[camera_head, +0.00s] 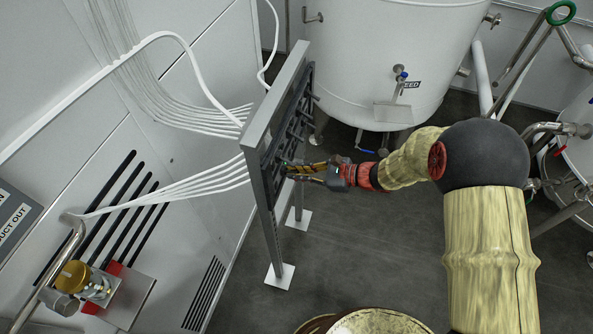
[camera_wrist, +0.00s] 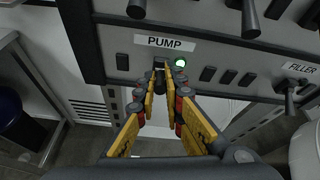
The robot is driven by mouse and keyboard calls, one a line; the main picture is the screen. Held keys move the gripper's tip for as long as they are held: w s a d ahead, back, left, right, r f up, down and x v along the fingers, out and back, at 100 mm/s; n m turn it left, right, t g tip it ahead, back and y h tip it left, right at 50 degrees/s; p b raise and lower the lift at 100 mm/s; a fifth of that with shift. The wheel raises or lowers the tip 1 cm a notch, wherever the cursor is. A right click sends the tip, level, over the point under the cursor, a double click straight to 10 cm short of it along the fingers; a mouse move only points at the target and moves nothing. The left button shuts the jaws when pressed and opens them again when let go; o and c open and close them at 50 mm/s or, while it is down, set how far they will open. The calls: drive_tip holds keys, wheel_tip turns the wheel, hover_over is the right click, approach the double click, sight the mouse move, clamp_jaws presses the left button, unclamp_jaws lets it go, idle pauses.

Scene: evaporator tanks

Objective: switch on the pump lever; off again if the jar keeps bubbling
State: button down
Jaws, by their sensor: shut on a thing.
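The pump lever (camera_wrist: 160,83) is a small dark lever under a white PUMP label (camera_wrist: 165,42) on the grey control panel (camera_wrist: 120,62). My gripper (camera_wrist: 161,72) has its yellow-and-black fingers closed around it, and they hide most of it. Which way the lever points I cannot tell. A green light (camera_wrist: 180,63) glows just right of the fingertips. In the head view my gripper (camera_head: 292,170) reaches the panel face from the right. A small clear vessel (camera_head: 97,288) beside a brass-coloured cap may be the jar; bubbling cannot be made out.
The FILLER lever (camera_wrist: 288,86) stands to the right of the pump lever. Other dark levers (camera_wrist: 250,18) hang above. White hoses (camera_head: 190,187) run into the panel frame (camera_head: 262,175) from the left. A large white tank (camera_head: 385,65) stands behind my arm. Grey floor lies open below.

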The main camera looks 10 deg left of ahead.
drive_tip(key=c, duration=1.9)
unclamp_jaws()
drive_tip(key=shift+d, duration=0.1)
drive_tip(key=v, duration=1.2)
